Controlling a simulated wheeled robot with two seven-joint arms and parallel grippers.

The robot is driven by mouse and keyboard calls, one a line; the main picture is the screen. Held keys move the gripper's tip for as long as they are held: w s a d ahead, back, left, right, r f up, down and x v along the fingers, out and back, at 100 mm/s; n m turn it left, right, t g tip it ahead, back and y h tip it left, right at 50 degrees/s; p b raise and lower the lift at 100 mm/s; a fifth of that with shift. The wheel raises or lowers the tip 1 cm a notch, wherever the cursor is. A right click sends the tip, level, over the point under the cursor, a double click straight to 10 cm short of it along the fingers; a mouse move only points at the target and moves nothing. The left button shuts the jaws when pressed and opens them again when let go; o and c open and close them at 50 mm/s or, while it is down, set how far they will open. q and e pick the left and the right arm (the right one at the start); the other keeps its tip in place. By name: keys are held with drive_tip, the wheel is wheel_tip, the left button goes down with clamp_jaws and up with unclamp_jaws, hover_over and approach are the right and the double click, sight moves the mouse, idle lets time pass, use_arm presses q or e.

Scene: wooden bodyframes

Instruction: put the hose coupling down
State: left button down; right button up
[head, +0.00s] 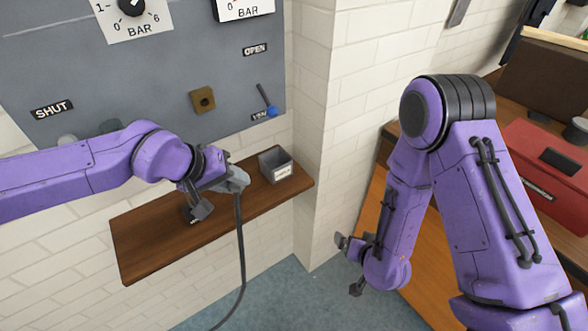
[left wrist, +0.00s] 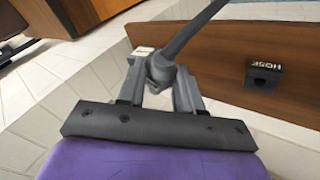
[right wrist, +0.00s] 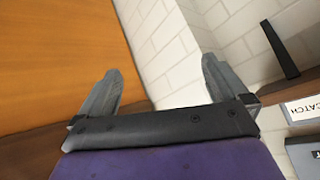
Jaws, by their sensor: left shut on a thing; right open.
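The grey hose coupling (head: 236,181) is in my left gripper (head: 220,193), with its dark hose (head: 240,235) hanging down past the shelf edge. In the left wrist view, the coupling (left wrist: 160,72) sits between the two fingers (left wrist: 158,88), which are shut on it. The gripper is over the wooden shelf (head: 150,243); I cannot tell whether the coupling touches it. A dark holder labelled HOSE (left wrist: 263,76) is apart from the coupling, to its right in the left wrist view. My right gripper (head: 348,264) is open and empty, also in the right wrist view (right wrist: 160,80).
A grey labelled box (head: 275,166) stands at the shelf's right end, near the brick pillar (head: 340,130). Behind is a grey panel (head: 150,70) with a brass fitting (head: 203,99) and a blue-tipped lever (head: 268,104). A red case (head: 545,180) lies on the right bench.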

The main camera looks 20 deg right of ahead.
drive_tip(key=w+a+r+n+t+y, duration=0.3)
drive_tip(key=w+a+r+t+y, duration=0.1)
drive_tip(key=w+r, duration=0.5)
drive_tip(key=w+a+r+n+y, duration=0.2)
drive_tip(key=a+r+n+y, duration=0.3)
drive_tip(key=r, duration=0.3)
drive_tip(key=w+a+r+n+y, duration=0.25)
drive_tip(key=r+n+y, duration=0.3)
drive_tip(key=r, duration=0.35)
drive_tip(key=s+a+n+g+y, duration=0.35)
drive_tip(key=s+n+g, duration=0.25)
drive_tip(key=n+g, duration=0.2)
drive_tip(key=shift+m+h, duration=0.25)
drive_tip(key=shift+h, duration=0.15)
drive_tip(key=x, duration=1.2)
drive_tip(key=shift+s, duration=0.3)
drive_tip(key=c, duration=1.1)
use_arm(q)
drive_tip(key=c, duration=0.7)
unclamp_jaws()
use_arm(e)
drive_tip(key=shift+c, duration=0.3)
